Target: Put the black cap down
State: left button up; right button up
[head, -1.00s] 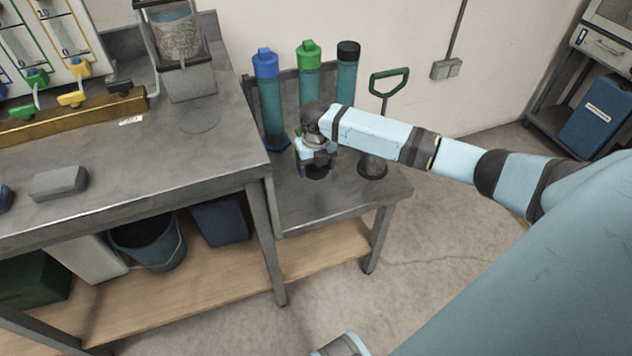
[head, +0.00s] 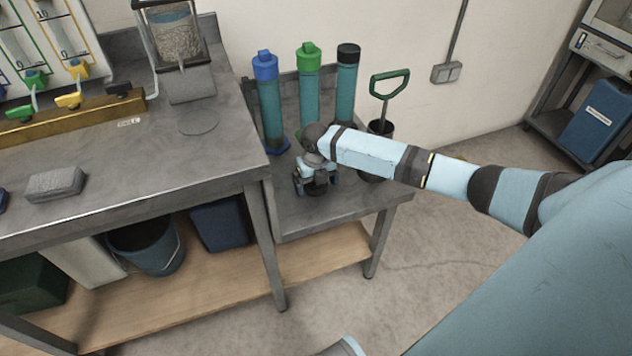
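My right gripper (head: 317,186) points down just over the small grey side table (head: 290,220), near its middle. Its two fingers stand apart on either side of a dark round shape (head: 316,191), which may be the black cap; the hand covers much of it. I cannot tell whether the fingers grip it or whether it touches the table. Behind stand three teal tubes: one with a blue cap (head: 265,65), one with a green cap (head: 308,56), and one with a black top (head: 348,53) without a raised grip.
A green-handled tool (head: 389,82) stands in a dark holder right of the tubes, partly behind my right forearm. The higher bench (head: 130,165) borders the side table on the left. The side table's front part is clear.

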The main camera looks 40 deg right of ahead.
notch_tip(320, 180, up, 12)
jog(key=p, duration=0.2)
jog(key=shift+r+p, duration=0.15)
jog(key=shift+p, duration=0.15)
dwell(0.6)
